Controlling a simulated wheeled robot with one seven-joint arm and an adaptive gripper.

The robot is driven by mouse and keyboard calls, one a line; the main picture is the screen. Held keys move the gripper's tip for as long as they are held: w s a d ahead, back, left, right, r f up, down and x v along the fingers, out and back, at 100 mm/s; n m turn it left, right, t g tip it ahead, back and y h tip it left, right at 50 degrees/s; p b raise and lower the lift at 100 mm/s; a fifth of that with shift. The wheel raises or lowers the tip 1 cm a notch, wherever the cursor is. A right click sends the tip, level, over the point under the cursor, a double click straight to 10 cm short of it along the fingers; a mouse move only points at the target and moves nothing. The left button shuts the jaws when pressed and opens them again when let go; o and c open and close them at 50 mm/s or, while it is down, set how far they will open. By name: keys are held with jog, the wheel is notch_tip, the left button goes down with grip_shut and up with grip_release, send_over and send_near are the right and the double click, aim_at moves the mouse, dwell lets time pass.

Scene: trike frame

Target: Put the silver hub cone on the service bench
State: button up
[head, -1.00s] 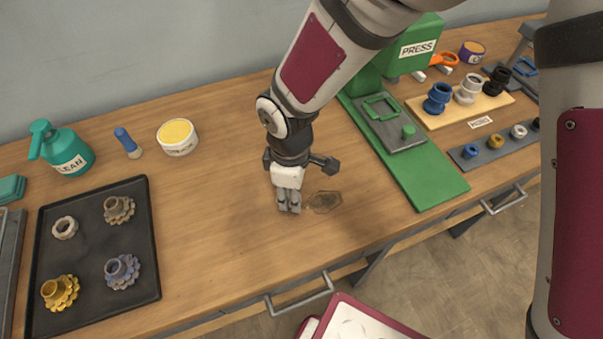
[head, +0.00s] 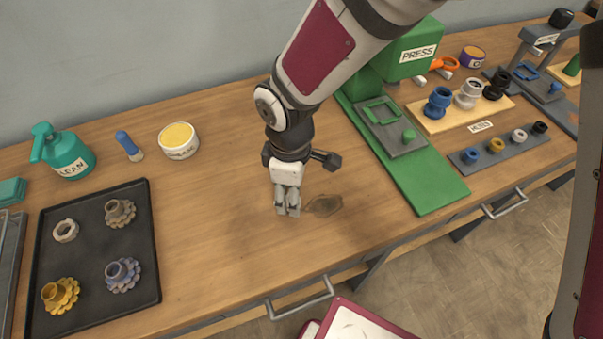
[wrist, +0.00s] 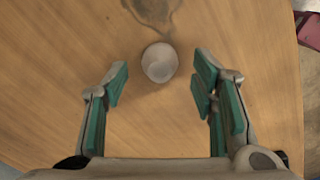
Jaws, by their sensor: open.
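A small round pale-grey piece (wrist: 159,62), which looks like the silver hub cone, shows between my fingers in the wrist view. My gripper (wrist: 158,85) is open, with a finger on each side of the piece and gaps between. In the head view my gripper (head: 287,210) points down over the middle of the wooden service bench (head: 225,225), just left of a dark stain. There I cannot make out the piece; my fingers probably hide it. The wrist view looks straight down, so I cannot tell the fingertips' exact height.
A black tray (head: 92,298) with several toothed parts and a pale ring stands left. A spray bottle (head: 66,152), blue-handled brush (head: 129,146) and round tub (head: 179,141) stand behind. The green press (head: 425,178), hub board (head: 455,116) and ring strip (head: 508,147) are right. Bench around my gripper is clear.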

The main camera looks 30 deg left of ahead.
notch_tip(320, 180, up, 10)
jog(key=w+d+r+m+t, duration=0.1)
jog(key=w+d+r+m, duration=0.2)
jog(key=d, duration=0.4)
jog(key=w+d+r+m+t, duration=0.1)
jog(key=d+r+m, duration=0.35)
jog(key=d, duration=0.25)
jog(key=w+d+r+m, duration=0.2)
jog(key=d+r+m, duration=0.15)
jog(key=d, duration=0.45)
jog(key=s+d+r+m+t, duration=0.1)
jog(key=s+d+m, duration=0.3)
jog(key=d, duration=0.4)
jog(key=s+d+r+m+t, duration=0.1)
jog(key=s+d+r+m, duration=0.2)
jog(key=s+d+m, duration=0.2)
jog(key=d+m, duration=0.1)
jog(key=d, duration=0.2)
jog(key=shift+d+r+t, duration=0.15)
jog(key=shift+d+t, duration=0.1)
jog(key=shift+t, duration=0.05)
